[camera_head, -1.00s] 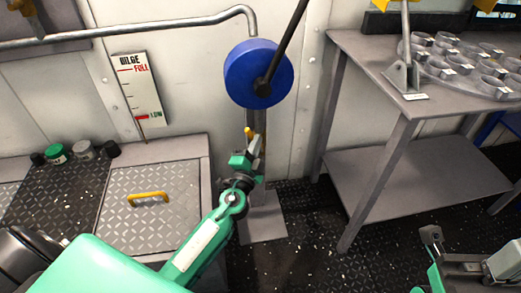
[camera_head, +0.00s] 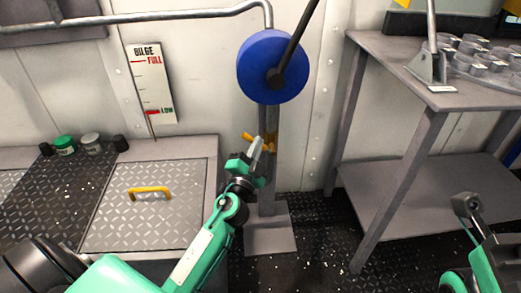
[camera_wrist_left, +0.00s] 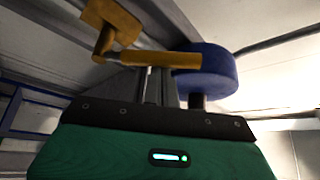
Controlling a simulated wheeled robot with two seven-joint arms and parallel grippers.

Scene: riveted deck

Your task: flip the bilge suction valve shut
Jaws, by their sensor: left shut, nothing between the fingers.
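The bilge suction valve shows as a yellow lever (camera_head: 247,136) on the grey post (camera_head: 268,180), below a blue drum (camera_head: 272,67). In the head view the lever's end points left of the post. My left gripper (camera_head: 256,146) is shut and empty, with its fingertips close beside the lever. In the left wrist view the yellow lever (camera_wrist_left: 160,58) lies across just beyond the fingertips (camera_wrist_left: 153,72). I cannot tell if they touch. The gripper hides part of the post and lever.
A gauge board (camera_head: 150,83) marked BILGE hangs on the wall. A hatch (camera_head: 150,215) with a yellow handle is at the left, with several small jars behind it. A grey table (camera_head: 400,75) stands right of the post, bearing round metal parts. Open floor lies between.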

